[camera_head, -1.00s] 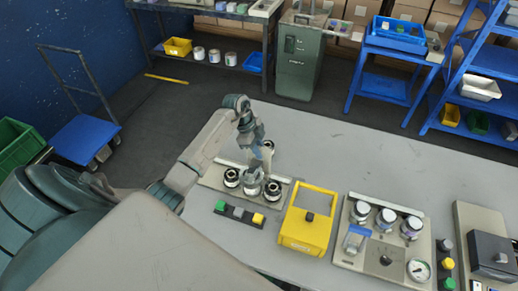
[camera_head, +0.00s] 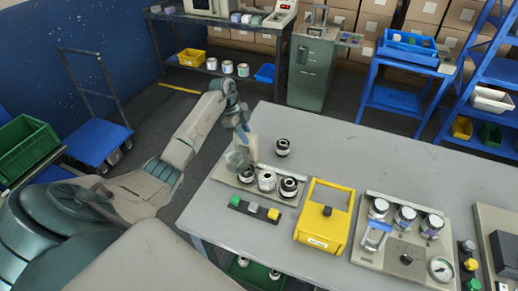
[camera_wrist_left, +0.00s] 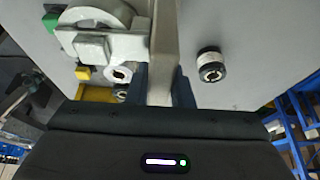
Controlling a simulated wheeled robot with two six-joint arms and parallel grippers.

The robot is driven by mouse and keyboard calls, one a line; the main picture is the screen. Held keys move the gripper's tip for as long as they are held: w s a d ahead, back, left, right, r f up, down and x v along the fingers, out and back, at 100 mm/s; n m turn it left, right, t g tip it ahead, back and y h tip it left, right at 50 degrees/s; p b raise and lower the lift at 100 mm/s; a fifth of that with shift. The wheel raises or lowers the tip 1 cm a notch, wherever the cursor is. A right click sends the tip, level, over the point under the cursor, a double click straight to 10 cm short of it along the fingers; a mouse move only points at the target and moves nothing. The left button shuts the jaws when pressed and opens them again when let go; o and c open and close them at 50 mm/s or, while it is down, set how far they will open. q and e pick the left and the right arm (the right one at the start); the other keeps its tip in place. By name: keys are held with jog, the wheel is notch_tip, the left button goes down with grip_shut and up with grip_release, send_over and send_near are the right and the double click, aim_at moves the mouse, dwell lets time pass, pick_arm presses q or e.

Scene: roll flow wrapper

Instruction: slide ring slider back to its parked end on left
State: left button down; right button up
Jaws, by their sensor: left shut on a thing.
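The ring slider (camera_head: 238,159) is a grey rounded piece at the left end of the beige base plate (camera_head: 222,175). In the wrist view, a round grey part with a bracket (camera_wrist_left: 95,44) sits beside an upright light bar (camera_wrist_left: 163,45). My left gripper (camera_head: 247,146) is over the plate's left part. In the wrist view its dark fingers (camera_wrist_left: 165,92) are shut on the light bar, which looks joined to the slider. Black-and-white rolls (camera_head: 289,187) stand along the plate, partly hidden near the slider. My right gripper is out of view.
A separate black-and-white roll (camera_head: 282,147) stands behind the plate and shows in the wrist view (camera_wrist_left: 210,66). A button strip (camera_head: 254,208) lies in front, and a yellow box (camera_head: 322,226) stands to the right.

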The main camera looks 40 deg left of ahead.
pick_arm(q)
jog(key=a, duration=0.2)
jog(key=s+a+b, duration=0.1)
jog(key=a, duration=0.1)
jog(key=shift+a, duration=0.2)
jog(key=shift+a+r, duration=0.1)
jog(key=shift+a, duration=0.25)
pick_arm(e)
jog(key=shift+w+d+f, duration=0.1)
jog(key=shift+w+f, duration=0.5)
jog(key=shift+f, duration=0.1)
pick_arm(q)
jog(key=c, duration=1.4)
grip_release()
jog(key=shift+s, duration=0.1)
jog(key=shift+o, duration=0.6)
jog(key=shift+a, duration=0.15)
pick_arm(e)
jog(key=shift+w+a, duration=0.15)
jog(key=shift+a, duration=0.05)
pick_arm(q)
jog(key=b+v, duration=0.4)
jog(key=v, duration=0.6)
jog(key=shift+a+r, duration=0.2)
jog(key=shift+r, duration=0.15)
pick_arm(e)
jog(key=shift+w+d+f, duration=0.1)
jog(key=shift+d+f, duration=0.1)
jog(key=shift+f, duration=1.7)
